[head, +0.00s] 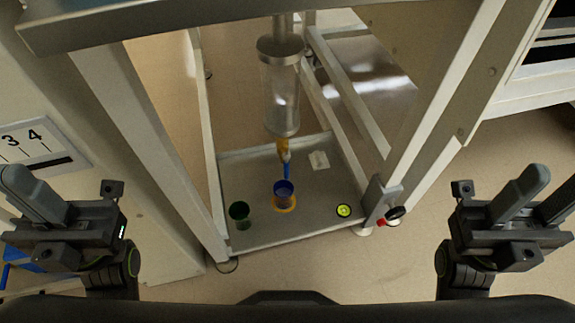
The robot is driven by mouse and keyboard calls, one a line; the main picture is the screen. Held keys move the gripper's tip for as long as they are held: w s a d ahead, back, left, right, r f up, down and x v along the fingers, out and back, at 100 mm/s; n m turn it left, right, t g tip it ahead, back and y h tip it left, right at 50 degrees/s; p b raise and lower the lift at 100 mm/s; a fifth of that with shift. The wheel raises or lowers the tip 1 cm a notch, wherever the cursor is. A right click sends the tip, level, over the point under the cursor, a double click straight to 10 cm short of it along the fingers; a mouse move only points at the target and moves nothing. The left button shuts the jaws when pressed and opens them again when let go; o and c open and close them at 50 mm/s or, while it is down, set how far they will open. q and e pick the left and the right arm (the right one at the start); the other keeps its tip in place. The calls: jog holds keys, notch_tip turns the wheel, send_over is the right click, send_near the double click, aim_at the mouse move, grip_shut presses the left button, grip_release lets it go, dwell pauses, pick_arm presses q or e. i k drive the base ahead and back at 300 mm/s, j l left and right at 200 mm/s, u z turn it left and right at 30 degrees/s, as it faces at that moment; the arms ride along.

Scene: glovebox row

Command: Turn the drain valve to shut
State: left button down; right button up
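The drain valve (283,147) is a small brass-coloured body under a clear cylinder. Its blue lever (287,171) points down, roughly in line with the outlet. Below it a blue cup (284,188) stands on a yellow-orange ring in the metal tray (320,195). My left gripper (22,190) is at the left edge, far from the valve; its fingers look apart and empty. My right gripper (543,193) is at the right edge, also far away, its fingers apart and empty. Neither touches anything.
A green cup (239,214) and a round yellow-green disc (344,211) are in the tray. Pale frame posts (440,110) flank the opening. A red-and-black knob (391,217) sits by the right post. A numbered panel (38,145) is at left.

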aim_at(286, 156)
jog(key=l+u, duration=0.1)
jog(key=u, duration=0.35)
jog(key=l+u, duration=0.15)
jog(key=u, duration=0.25)
jog(key=k+l+u, duration=0.2)
jog(key=l, duration=0.3)
jog(key=k+l+u, duration=0.2)
jog(key=l, duration=0.3)
jog(key=k+l+u, duration=0.25)
jog(key=l, duration=0.25)
jog(key=k+l+u, duration=0.2)
jog(key=l, duration=0.2)
jog(key=k+l, duration=0.3)
jog(key=l, duration=0.15)
